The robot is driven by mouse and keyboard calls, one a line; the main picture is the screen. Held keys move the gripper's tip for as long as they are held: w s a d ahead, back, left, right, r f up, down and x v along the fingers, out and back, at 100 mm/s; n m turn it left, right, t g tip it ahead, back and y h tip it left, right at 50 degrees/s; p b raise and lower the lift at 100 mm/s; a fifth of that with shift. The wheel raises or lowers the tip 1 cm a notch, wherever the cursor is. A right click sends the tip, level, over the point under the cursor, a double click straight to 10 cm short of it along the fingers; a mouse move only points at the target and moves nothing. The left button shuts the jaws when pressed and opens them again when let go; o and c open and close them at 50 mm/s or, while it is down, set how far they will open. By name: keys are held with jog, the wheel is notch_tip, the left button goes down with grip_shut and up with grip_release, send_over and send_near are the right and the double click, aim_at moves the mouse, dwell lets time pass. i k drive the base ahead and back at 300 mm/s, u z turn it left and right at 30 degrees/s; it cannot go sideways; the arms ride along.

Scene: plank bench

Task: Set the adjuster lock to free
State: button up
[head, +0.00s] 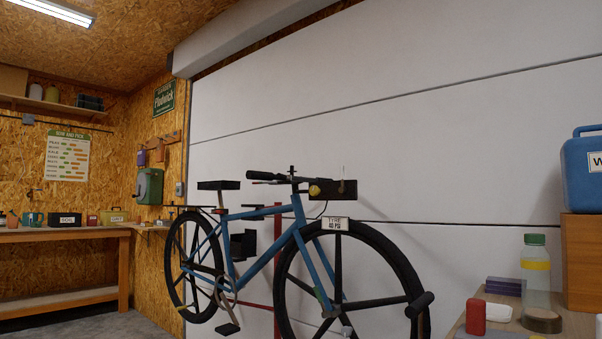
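A blue bicycle (268,212) stands side-on before a pale panelled wall. Its dark handlebar (265,177) is at the upper middle, with a small yellow round part (314,190) beside a dark box-like part (338,189). I cannot pick out the adjuster lock for certain, nor read its setting. A white tag (335,224) reading "TYRE 40 PSI" hangs above the front wheel (408,262). A dark cylindrical part (419,304) shows at the front wheel's right edge; I cannot tell what it is. My gripper is not in view.
A wooden surface at lower right holds a red block (475,317), a clear bottle with a green cap (536,285) and purple blocks (504,286). A blue container (584,172) stands on a wooden box (583,262). A workbench (65,235) with small items is at left.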

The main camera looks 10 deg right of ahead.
aim_at(341, 189)
jog(key=z, duration=0.1)
jog(key=i, duration=0.95)
jog(key=z, duration=0.5)
